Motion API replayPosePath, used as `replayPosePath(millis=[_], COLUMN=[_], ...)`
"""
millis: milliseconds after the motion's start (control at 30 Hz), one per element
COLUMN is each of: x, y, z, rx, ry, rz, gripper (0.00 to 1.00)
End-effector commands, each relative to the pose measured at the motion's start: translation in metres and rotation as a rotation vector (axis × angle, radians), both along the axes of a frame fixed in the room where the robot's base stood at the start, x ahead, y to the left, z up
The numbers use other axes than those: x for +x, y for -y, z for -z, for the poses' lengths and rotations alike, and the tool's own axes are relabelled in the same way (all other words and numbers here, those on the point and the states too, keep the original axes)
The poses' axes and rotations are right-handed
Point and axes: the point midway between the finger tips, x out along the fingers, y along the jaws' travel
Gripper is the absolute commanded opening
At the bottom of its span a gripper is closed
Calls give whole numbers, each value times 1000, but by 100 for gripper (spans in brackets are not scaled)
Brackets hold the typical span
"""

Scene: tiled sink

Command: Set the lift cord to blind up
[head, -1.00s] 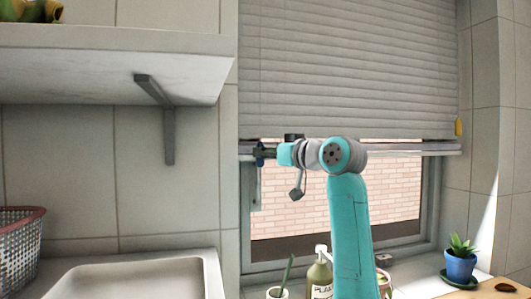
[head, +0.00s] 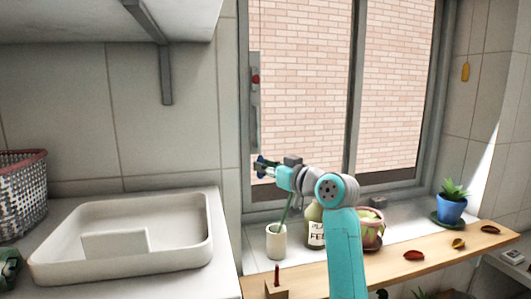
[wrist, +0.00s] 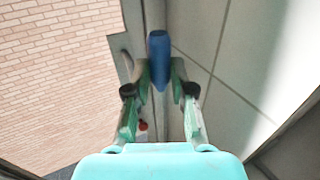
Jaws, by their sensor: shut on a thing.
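My gripper (head: 262,166) is at the left side of the window, low above the sill. It is shut on a blue cord pull (wrist: 158,60), which stands between the fingertips in the wrist view. A little of the blue pull shows at the fingertips in the head view, but the fingers hide much of it. The cord itself is too thin to follow clearly. The blind is not visible now, and the window panes (head: 305,90) show bare down to the sill.
A blue plant pot (head: 452,208) is at the right. A white sink (head: 190,245) and a shelf bracket (head: 166,75) are at the left.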

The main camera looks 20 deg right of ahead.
Motion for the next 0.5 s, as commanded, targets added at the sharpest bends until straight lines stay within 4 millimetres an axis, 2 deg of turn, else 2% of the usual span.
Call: replayPosePath(millis=[367,400,500], x=[0,0,0], y=[0,0,0], z=[5,5,5], rx=[-1,-1,-1], ry=[-3,-3,-2], rz=[0,0,0], gripper=[0,26,49])
